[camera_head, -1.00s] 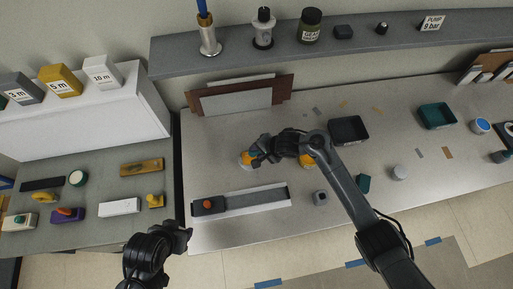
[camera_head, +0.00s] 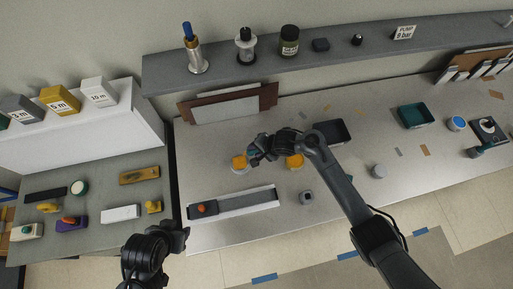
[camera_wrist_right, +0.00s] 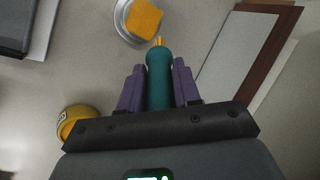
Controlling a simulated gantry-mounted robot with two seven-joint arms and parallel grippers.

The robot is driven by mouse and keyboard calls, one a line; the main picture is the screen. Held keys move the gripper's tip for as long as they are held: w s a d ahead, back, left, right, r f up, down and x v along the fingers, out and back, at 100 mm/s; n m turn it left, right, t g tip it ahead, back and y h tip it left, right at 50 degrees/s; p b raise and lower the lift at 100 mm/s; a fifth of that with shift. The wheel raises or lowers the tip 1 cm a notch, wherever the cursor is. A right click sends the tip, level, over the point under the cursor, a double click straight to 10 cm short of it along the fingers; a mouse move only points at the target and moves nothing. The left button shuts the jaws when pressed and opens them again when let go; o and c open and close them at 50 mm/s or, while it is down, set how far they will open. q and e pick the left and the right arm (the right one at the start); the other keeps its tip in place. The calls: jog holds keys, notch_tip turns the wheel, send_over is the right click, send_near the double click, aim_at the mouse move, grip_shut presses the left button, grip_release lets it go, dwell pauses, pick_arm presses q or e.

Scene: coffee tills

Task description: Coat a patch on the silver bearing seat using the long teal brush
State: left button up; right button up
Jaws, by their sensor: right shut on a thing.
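My right gripper (camera_wrist_right: 160,90) is shut on the handle of a teal brush (camera_wrist_right: 159,75); its orange tip points away from the fingers. A round silver piece, which looks like the bearing seat (camera_wrist_right: 122,29), lies just beyond the tip with an orange square patch on top. I cannot tell whether the tip touches it. In the head view the silver seat (camera_head: 236,169) is just left of my right gripper (camera_head: 255,157), where the brush is hardly visible. My left gripper (camera_head: 182,240) hangs near the table's front edge, away from these things; its fingers are unclear.
A yellow round tub (camera_wrist_right: 68,128) stands close beside the right gripper. A black tray (camera_head: 345,132) is behind the right arm. A long white tray with a grey strip (camera_head: 262,199) lies in front. Brown and grey boards (camera_head: 185,111) lean at the back. A shelf (camera_head: 215,62) overhangs the rear.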

jog(key=shift+r+p, duration=0.55)
jog(key=shift+r, duration=0.35)
jog(key=shift+r+p, duration=0.5)
jog(key=shift+r, duration=0.25)
